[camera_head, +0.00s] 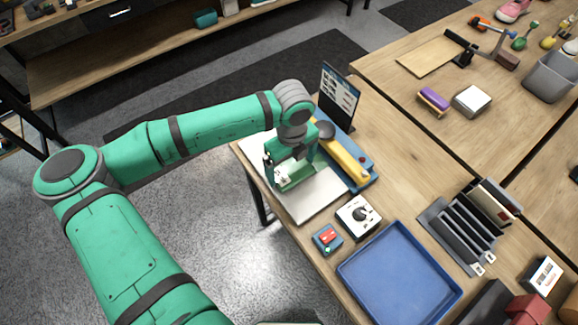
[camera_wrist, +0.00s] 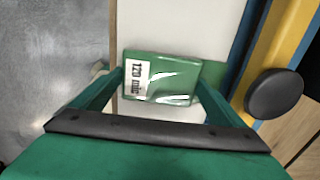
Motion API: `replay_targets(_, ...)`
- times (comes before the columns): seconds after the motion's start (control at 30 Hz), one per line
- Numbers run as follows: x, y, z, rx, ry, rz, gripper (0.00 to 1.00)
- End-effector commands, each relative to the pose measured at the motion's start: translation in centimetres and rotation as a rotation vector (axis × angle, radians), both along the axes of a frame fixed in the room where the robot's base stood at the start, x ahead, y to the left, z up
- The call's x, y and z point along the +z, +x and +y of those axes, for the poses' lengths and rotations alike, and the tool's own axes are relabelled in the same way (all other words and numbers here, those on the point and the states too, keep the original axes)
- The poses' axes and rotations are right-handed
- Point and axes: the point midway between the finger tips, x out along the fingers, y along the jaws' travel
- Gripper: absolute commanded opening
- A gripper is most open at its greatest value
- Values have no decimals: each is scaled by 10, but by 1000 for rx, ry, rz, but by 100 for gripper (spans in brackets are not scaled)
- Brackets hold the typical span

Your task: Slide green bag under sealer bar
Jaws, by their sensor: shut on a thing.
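The green bag (camera_head: 299,172) is in my gripper, over the white plate in front of the sealer. The sealer has a blue base (camera_head: 366,180) and a yellow bar (camera_head: 343,152) with a round black knob (camera_wrist: 274,94), to the right of the bag. The bag appears beside the bar; I cannot tell its exact height above the plate.
A white plate (camera_head: 312,205) lies in front of the sealer. A white dial box (camera_head: 358,216), a small box with a red top (camera_head: 327,239) and a blue tray (camera_head: 400,275) stand nearer. A dark sign (camera_head: 339,95) stands behind the sealer. The table's left edge is close to my gripper.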

Motion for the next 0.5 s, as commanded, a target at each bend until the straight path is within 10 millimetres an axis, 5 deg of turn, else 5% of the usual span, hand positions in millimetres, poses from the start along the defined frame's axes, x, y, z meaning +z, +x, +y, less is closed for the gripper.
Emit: replay_targets(0.5,0,8,-11,0,-1,1,70)
